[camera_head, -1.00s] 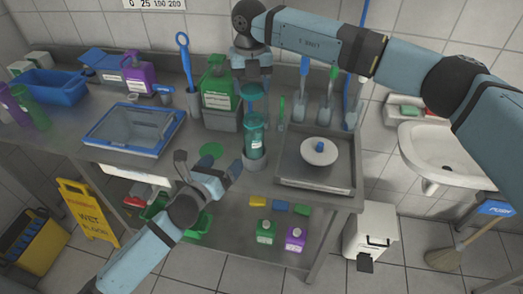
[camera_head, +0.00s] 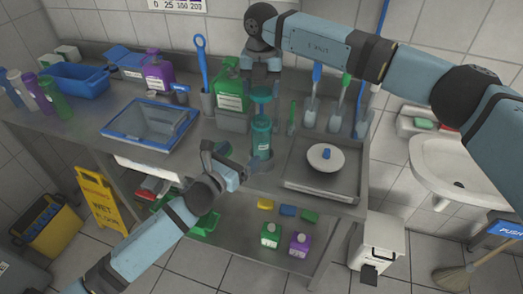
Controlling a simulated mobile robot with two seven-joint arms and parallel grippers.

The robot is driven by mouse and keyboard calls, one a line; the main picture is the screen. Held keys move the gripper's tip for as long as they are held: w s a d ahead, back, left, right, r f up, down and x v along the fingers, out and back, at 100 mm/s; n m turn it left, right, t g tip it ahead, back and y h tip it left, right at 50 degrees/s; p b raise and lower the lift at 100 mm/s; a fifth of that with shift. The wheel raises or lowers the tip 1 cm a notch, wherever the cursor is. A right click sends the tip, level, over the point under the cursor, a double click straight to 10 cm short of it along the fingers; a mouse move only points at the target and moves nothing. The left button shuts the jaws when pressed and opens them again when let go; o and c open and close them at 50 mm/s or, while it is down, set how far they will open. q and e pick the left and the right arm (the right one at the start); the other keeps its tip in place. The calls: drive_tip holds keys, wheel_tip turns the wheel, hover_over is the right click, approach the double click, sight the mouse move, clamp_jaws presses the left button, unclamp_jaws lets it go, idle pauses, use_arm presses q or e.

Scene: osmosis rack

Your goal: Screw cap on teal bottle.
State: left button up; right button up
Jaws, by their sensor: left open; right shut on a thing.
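The teal bottle (camera_head: 262,140) stands upright near the front edge of the steel table. The teal cap (camera_head: 261,94) hangs directly above it, with a visible gap between cap and bottle top. My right gripper (camera_head: 261,82) comes down from above and is shut on the cap. My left gripper (camera_head: 238,158) is open, low and to the left of the bottle. One of its fingers is close to the bottle's lower part and partly hides the base. I cannot tell whether it touches the bottle.
A green jug (camera_head: 229,90) stands behind and left of the bottle. A blue-rimmed tray (camera_head: 150,125) lies left. Tall brushes (camera_head: 335,105) stand behind the right tray.

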sight(256, 138)
use_arm(q)
drive_tip(key=x, duration=1.1)
drive_tip(key=shift+r, duration=0.1)
drive_tip(key=c, duration=1.4)
drive_tip(key=shift+o, duration=0.2)
use_arm(e)
drive_tip(key=shift+f, duration=2.55)
drive_tip(key=shift+f, duration=0.9)
drive_tip(key=shift+f, duration=0.55)
